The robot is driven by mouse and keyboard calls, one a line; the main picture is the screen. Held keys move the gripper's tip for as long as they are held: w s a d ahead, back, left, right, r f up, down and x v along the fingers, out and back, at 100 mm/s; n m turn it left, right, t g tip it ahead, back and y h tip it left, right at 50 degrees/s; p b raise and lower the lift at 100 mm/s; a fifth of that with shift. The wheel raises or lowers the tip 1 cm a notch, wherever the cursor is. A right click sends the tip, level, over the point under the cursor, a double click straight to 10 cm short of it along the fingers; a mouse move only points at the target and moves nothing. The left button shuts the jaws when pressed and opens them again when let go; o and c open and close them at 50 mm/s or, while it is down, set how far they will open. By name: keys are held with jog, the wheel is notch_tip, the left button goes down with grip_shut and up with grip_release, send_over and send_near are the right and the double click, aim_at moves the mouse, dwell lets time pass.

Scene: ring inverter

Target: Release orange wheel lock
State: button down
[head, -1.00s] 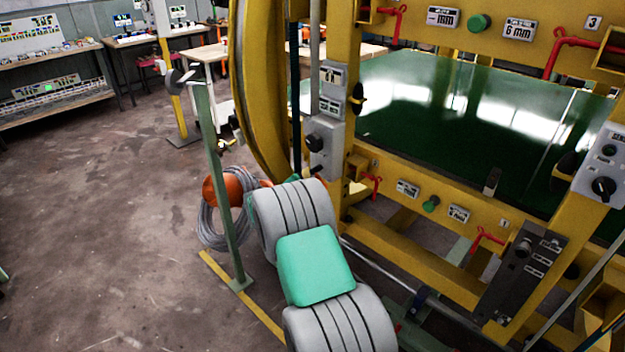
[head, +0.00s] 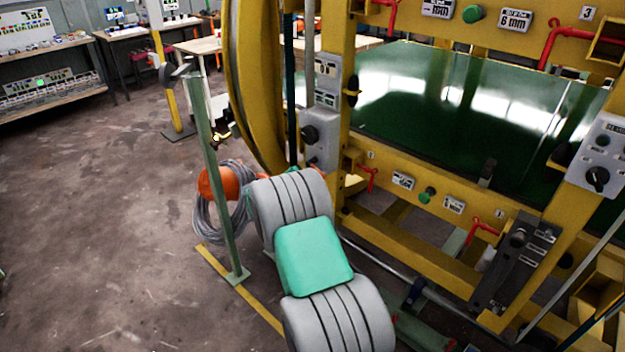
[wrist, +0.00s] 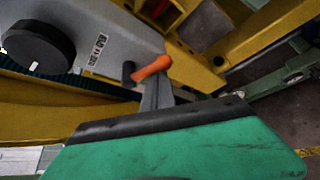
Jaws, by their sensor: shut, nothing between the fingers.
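In the wrist view, the orange wheel lock (wrist: 151,67) shows as a short orange handle beside a small black knob, at the edge of a grey panel (wrist: 120,25). My gripper (wrist: 157,88) shows as narrow grey fingers beyond the green housing. It is shut and empty, with its tips right at the orange handle. I cannot tell whether they touch it. In the head view, my arm hides the gripper. Only a small orange spot shows past the arm's end, below the grey control box (head: 322,115).
A yellow machine frame (head: 390,245) with red handles fills the right side. A green post (head: 215,190) stands left of my arm, beside an orange reel (head: 218,182) with grey cable. A large black knob (wrist: 36,48) sits on the grey panel. Open floor lies left.

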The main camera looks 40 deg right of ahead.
notch_tip(320, 180, down, 4)
jog(key=w+b, duration=0.1)
jog(key=b, duration=0.2)
jog(key=w+r+p+v, duration=0.1)
jog(key=w+v, duration=0.1)
jog(key=v, duration=0.9)
jog(key=shift+a, duration=0.25)
